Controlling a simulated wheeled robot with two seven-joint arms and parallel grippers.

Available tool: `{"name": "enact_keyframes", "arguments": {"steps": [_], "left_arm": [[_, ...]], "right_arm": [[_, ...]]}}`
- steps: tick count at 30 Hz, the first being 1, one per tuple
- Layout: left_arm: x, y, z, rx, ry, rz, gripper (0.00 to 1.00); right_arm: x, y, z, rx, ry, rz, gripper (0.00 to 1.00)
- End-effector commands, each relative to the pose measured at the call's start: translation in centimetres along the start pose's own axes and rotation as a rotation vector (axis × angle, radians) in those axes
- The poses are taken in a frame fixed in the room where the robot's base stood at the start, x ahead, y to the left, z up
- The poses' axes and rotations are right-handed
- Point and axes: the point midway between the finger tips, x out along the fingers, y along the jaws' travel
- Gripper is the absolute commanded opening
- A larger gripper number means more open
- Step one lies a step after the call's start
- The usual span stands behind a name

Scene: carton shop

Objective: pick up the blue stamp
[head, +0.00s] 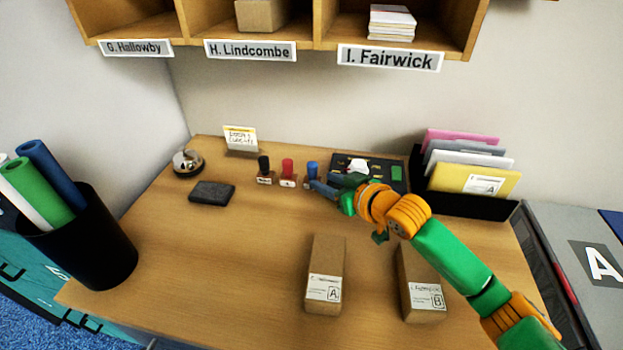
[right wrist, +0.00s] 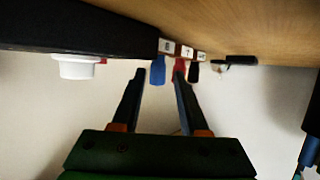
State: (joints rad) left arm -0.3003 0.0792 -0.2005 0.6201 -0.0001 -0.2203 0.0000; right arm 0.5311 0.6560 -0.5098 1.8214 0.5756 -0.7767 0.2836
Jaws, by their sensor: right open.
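The blue stamp (head: 312,169) stands upright on the desk at the right end of a row of three stamps. My right gripper (head: 323,184) is open, with its fingers close to the blue stamp from the right and front. In the right wrist view, which looks upside down, the blue stamp's handle (right wrist: 158,72) shows between the two spread fingertips (right wrist: 159,76). I cannot tell whether either finger touches it. My left gripper is not in view.
Red (head: 288,168) and black (head: 264,166) stamps stand left of the blue one. A dark tray (head: 397,185) lies behind my right gripper. Two cartons, A (head: 327,258) and B (head: 415,270), lie in front. A file holder (head: 450,204) stands right.

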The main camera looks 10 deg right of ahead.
Motion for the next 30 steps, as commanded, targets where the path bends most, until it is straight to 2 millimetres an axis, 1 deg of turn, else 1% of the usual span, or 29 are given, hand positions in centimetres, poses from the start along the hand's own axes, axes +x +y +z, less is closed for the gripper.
{"name": "enact_keyframes", "arguments": {"steps": [5, 9, 12, 15, 20, 21, 23, 24, 25, 26, 30], "left_arm": [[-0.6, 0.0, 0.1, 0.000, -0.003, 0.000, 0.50], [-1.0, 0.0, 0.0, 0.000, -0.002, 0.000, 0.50], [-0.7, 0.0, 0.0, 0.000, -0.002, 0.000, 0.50], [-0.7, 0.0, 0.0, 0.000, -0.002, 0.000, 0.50], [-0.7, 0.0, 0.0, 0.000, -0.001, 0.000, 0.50], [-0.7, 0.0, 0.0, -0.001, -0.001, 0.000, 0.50], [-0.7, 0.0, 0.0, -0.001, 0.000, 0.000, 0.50], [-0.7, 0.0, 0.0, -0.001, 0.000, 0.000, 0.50], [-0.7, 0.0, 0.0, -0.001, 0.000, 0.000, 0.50], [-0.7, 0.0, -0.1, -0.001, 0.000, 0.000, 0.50], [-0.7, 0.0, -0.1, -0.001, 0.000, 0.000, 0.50]], "right_arm": [[1.9, 0.0, -0.5, 0.001, 0.000, 0.000, 0.44], [4.4, 0.2, -1.0, 0.000, 0.000, 0.001, 0.44], [5.7, 0.1, -0.8, 0.001, 0.000, -0.001, 0.44], [6.2, 0.2, -0.8, -0.002, 0.000, 0.000, 0.44], [6.2, 0.2, -0.7, -0.002, 0.000, 0.000, 0.44], [6.2, 0.2, -0.7, -0.002, 0.000, 0.000, 0.38], [6.2, 0.2, -0.7, -0.002, 0.000, 0.000, 0.22], [6.2, 0.2, -0.7, -0.002, 0.000, 0.000, 0.11], [6.2, 0.2, -0.7, -0.002, 0.000, 0.000, 0.03], [6.2, 0.2, -0.7, -0.002, 0.000, 0.000, 0.00], [6.2, 0.2, -0.7, -0.002, 0.000, 0.000, 0.00]]}}
